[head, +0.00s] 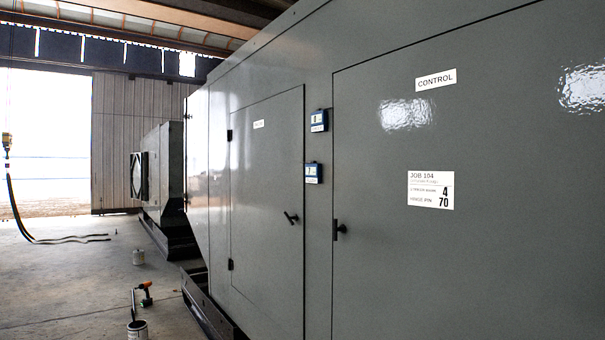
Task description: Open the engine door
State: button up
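A grey enclosure (318,270) fills the right and middle of the head view, with two flat doors that look shut. The left door (265,180) has a small white label (258,124) too small to read, so I cannot confirm that it is the engine door. It has dark hinges (230,265) on its left edge and a dark, slanted lever handle (291,217) near its right edge. The right door (500,265) is labelled CONTROL (436,80), with a dark handle (340,230) at its left edge. My gripper is not in view.
Two blue devices (313,173) sit on the strip between the doors. A job sheet (431,190) is on the control door. Dark hoses (50,241) lie further back. Open floor (60,290) lies left.

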aim_at(267, 263)
jog(key=u, duration=0.1)
jog(key=i, duration=0.35)
jog(key=u, duration=0.8)
jog(key=i, duration=2.6)
jog(key=z, duration=0.65)
